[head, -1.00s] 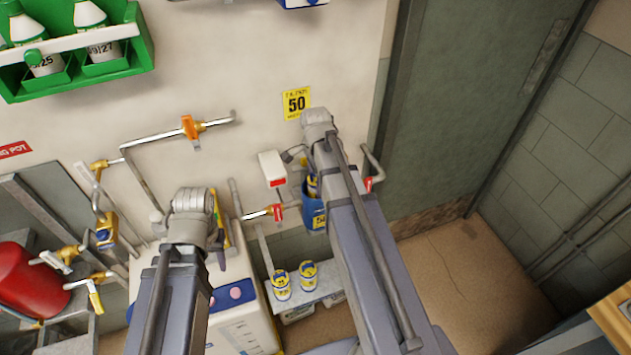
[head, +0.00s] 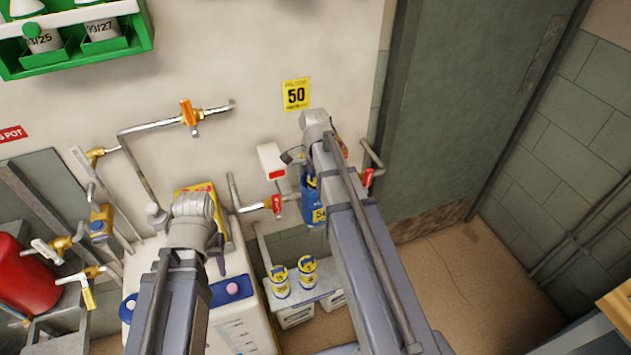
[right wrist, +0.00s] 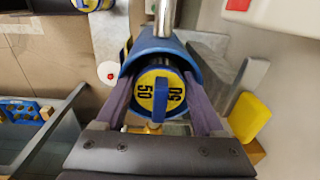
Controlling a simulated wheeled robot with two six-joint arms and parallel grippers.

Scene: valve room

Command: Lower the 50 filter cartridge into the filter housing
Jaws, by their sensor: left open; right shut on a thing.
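The blue filter housing (head: 312,208) hangs on the wall pipework, with a yellow 50 label. My right arm covers part of it. In the right wrist view, my right gripper (right wrist: 157,84) is shut on the 50 filter cartridge (right wrist: 146,104), which has a yellow top with black numbers and a blue handle. The blue housing wall (right wrist: 156,44) curves around the cartridge's far side; I cannot tell how deep the cartridge sits. In the head view the right gripper is mostly hidden behind its arm. My left gripper (head: 221,250) is open and partly hidden, above the white tank.
A yellow 50 sign (head: 296,95) is on the wall above the housing. Two more yellow-and-blue cartridges (head: 279,284) stand on a low bench (head: 318,287). Red-handled valves (head: 277,204) flank the housing. A white box (head: 271,160) is on its left. Floor at right is clear.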

